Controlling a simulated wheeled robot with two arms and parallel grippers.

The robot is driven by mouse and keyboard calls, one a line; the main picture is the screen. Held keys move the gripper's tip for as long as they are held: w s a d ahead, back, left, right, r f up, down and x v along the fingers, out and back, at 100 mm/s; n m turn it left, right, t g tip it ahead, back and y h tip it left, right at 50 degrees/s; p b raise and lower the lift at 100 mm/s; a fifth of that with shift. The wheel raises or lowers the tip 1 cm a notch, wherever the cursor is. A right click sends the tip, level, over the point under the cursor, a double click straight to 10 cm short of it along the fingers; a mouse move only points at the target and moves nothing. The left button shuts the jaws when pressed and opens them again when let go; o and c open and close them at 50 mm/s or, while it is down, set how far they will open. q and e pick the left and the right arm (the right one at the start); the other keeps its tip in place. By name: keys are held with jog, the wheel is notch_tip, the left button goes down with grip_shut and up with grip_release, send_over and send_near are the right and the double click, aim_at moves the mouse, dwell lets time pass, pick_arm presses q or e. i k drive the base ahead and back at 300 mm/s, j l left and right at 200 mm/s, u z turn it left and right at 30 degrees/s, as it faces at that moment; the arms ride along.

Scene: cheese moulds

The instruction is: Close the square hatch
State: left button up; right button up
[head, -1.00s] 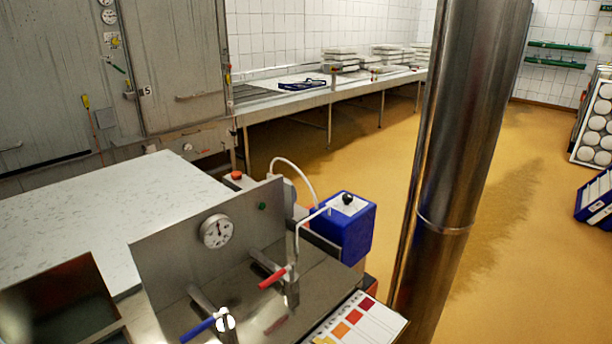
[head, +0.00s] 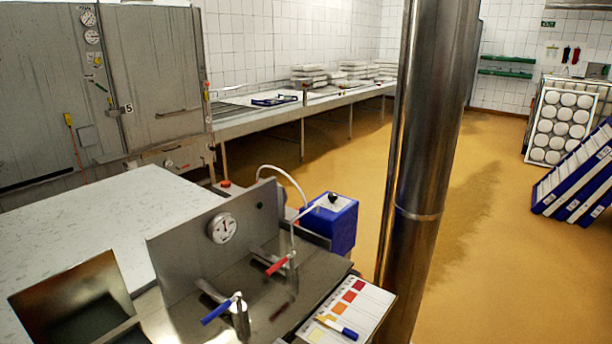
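At the front left, a square, dark hatch-like opening (head: 75,305) with a thin metal rim shows beside the steel bench. Its inside is dark. I cannot tell whether a separate lid shows there. Neither of my grippers is in view.
A steel panel with a round gauge (head: 222,228) stands behind a red-handled valve (head: 277,265) and a blue-handled valve (head: 220,310). A blue box (head: 330,225) with a white hose, a colour chart (head: 345,310) and a thick steel column (head: 425,170) are to the right. Yellow floor (head: 500,260) is clear beyond.

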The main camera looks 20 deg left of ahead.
aim_at(80, 303)
jog(key=k+j+z, duration=0.2)
jog(key=z, duration=0.3)
jog(key=k+j+z, duration=0.2)
jog(key=z, duration=0.3)
jog(key=k+z, duration=0.35)
jog(key=z, duration=0.15)
jog(key=k+z, duration=0.3)
jog(key=z, duration=0.15)
jog(key=k+j+z, duration=0.1)
jog(key=k+z, duration=0.2)
jog(key=k, duration=0.2)
jog(key=k+z, duration=0.3)
jog(key=k, duration=0.2)
jog(key=k+j+u, duration=0.3)
jog(key=k+u, duration=0.15)
jog(key=k+j+u, duration=0.4)
jog(key=k+j, duration=0.05)
jog(key=k, duration=0.05)
